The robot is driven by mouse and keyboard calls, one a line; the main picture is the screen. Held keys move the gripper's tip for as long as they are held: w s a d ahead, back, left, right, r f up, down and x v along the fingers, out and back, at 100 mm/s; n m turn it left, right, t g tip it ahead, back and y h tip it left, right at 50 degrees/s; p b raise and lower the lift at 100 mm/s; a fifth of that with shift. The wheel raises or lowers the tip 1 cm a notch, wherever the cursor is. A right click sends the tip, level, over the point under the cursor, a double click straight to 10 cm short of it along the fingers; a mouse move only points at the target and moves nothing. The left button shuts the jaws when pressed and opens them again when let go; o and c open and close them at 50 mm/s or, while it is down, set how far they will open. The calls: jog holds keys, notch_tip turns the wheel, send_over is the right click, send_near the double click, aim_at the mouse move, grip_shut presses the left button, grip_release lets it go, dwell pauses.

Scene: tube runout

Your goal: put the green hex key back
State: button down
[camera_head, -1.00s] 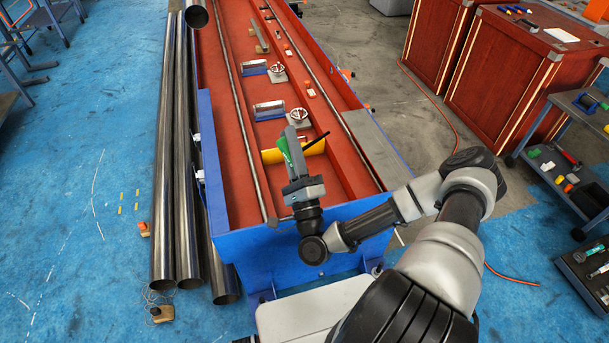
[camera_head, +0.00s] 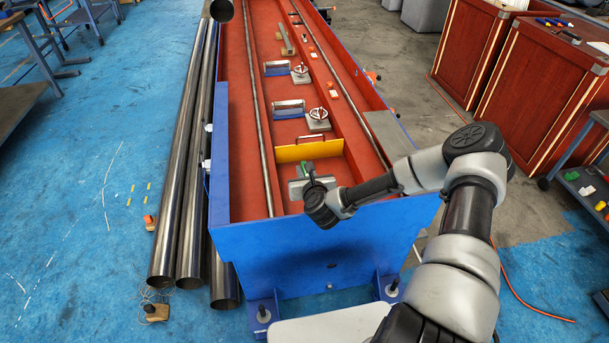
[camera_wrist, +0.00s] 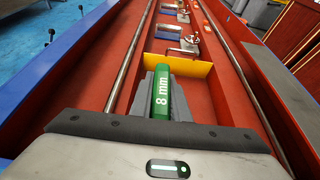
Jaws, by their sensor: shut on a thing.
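The key points away along the red trough. Its shaft is not clearly seen. A yellow plate (camera_wrist: 190,66) stands across the trough just beyond the fingers. A thin dark bar (camera_head: 310,137) shows above that plate; I cannot tell whether it is part of the key or of the fixture.
The red trough (camera_head: 237,150) has blue walls (camera_head: 330,240) and a long rod along each side. Handwheel blocks (camera_head: 318,118) stand farther along it. Steel tubes (camera_head: 190,180) lie to the left. Wooden cabinets (camera_head: 540,80) and a tool cart (camera_head: 585,185) stand at right.

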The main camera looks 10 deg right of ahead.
notch_tip(320, 180, down, 6)
jog(key=b, duration=0.5)
jog(key=shift+r, duration=0.25)
jog(key=shift+f, duration=0.1)
dwell(0.5)
jog(key=shift+r, duration=0.2)
dwell(0.6)
jog(key=shift+f+b, duration=0.15)
jog(key=shift+b, duration=0.15)
dwell(1.0)
dwell(0.4)
